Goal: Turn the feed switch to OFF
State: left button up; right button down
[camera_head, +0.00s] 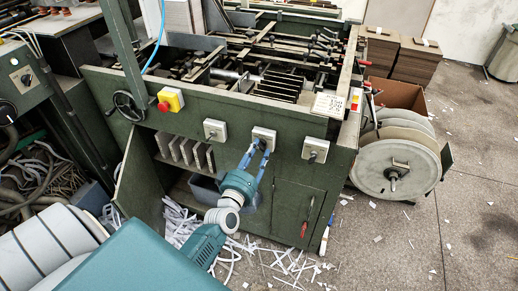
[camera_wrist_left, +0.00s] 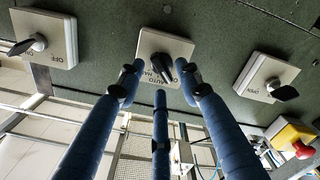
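Three square switches with dark knobs sit in a row on the green machine front: left (camera_head: 215,130), middle (camera_head: 264,137) and right (camera_head: 316,150). My left gripper (camera_head: 259,147) is at the middle switch. In the left wrist view, its blue fingers (camera_wrist_left: 158,75) are spread around the dark knob of the middle switch (camera_wrist_left: 178,47), with gaps at the sides; contact is not clear. This plate carries OFF, AUTO and a partly hidden third label. The other two switches (camera_wrist_left: 57,28) (camera_wrist_left: 287,70) also show there. I cannot read a feed label. My right gripper is not visible.
A red emergency stop on a yellow box (camera_head: 170,100) sits left of the switches. An open cabinet door (camera_head: 138,185) stands below left. Paper strips (camera_head: 285,265) litter the floor. A large reel (camera_head: 395,165) stands at the machine's right.

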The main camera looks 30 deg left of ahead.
pick_arm(q)
jog(key=v, duration=1)
jog(key=shift+d, duration=0.1)
jog(key=s+d+f+m+g+h, duration=0.1)
jog(key=s+d+f+m+g, duration=0.2)
jog(key=f, duration=0.7)
jog(key=s+d+f+m+g+h, duration=0.2)
jog(key=s+d+f, duration=0.15)
jog(key=f, duration=0.75)
jog(key=s+d+f+m+g+h, duration=0.1)
jog(key=s+d+f+m+g, duration=0.2)
jog(key=f, duration=0.7)
jog(key=s+f+m+g, duration=0.2)
jog(key=s+f, duration=0.4)
jog(key=s, duration=0.4)
jog(key=s+d+f+m+g, duration=0.1)
jog(key=s+f+m+g, duration=0.1)
jog(key=s+f, duration=0.4)
jog(key=s+f+m+g, duration=0.2)
jog(key=s+f+g, duration=0.2)
jog(key=s, duration=1.1)
notch_tip(320, 180, down, 2)
jog(key=shift+s+d+f+g, duration=0.2)
jog(key=shift+s+d+g, duration=0.1)
jog(key=shift+s+d, duration=0.1)
jog(key=shift+w, duration=0.1)
